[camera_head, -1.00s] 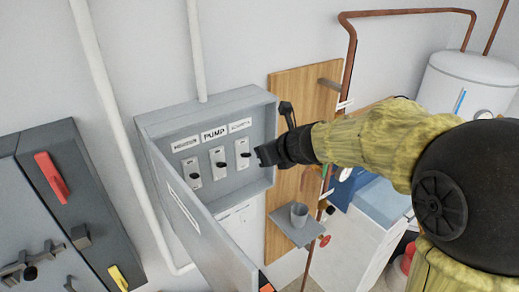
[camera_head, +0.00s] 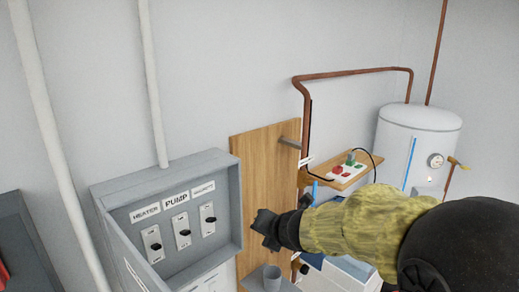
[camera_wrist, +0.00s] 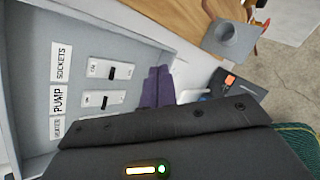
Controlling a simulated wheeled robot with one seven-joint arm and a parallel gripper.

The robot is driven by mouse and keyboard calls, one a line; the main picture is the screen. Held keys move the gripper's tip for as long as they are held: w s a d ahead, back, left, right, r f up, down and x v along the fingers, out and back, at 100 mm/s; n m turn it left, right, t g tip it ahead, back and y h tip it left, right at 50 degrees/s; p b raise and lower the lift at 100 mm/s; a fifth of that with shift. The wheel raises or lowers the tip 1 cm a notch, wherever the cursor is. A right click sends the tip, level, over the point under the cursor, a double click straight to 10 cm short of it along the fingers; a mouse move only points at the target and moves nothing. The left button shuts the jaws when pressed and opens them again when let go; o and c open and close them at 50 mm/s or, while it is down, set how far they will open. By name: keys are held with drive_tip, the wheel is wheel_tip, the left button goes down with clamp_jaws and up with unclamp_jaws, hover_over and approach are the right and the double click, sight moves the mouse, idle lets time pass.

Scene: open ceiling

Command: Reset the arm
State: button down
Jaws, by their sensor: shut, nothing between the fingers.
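My gripper (camera_head: 268,230) is shut and empty at the end of my yellow-green sleeved arm. In the head view it is just right of the open grey switch box (camera_head: 242,215), in front of the wooden board (camera_head: 237,142). The box holds three switches, labelled HEATER, PUMP and one label too small to read here. In the wrist view the labels SOCKETS, PUMP and HEATER show, and the gripper fingers (camera_wrist: 158,88) are close to the box's edge, apart from the switches.
A small shelf with a grey cup (camera_head: 272,278) is below my gripper. A wooden shelf (camera_head: 362,162) with red and green buttons and a white tank (camera_head: 418,140) stand to the right. The box's door (camera_head: 118,262) hangs open at left. Copper pipes run along the wall.

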drive_tip(key=s+d+f+m+g+h+b, duration=0.1)
drive_tip(key=s+d+f+m+h+b, duration=0.2)
drive_tip(key=d+f+m, duration=0.65)
drive_tip(key=s+d+f+m+g+h+b, duration=0.1)
drive_tip(key=s+d+f+m+g+b, duration=0.1)
drive_tip(key=s+f+m, duration=0.4)
drive_tip(key=s+d+f+m+g+b, duration=0.2)
drive_tip(key=s+f+m, duration=0.4)
drive_tip(key=m, duration=1.1)
drive_tip(key=s+d+g, duration=0.1)
drive_tip(key=s+g, duration=0.1)
drive_tip(key=s, duration=0.2)
drive_tip(key=shift+s+f+h, duration=0.15)
drive_tip(key=shift+f+h, duration=0.2)
drive_tip(key=shift+h, duration=0.05)
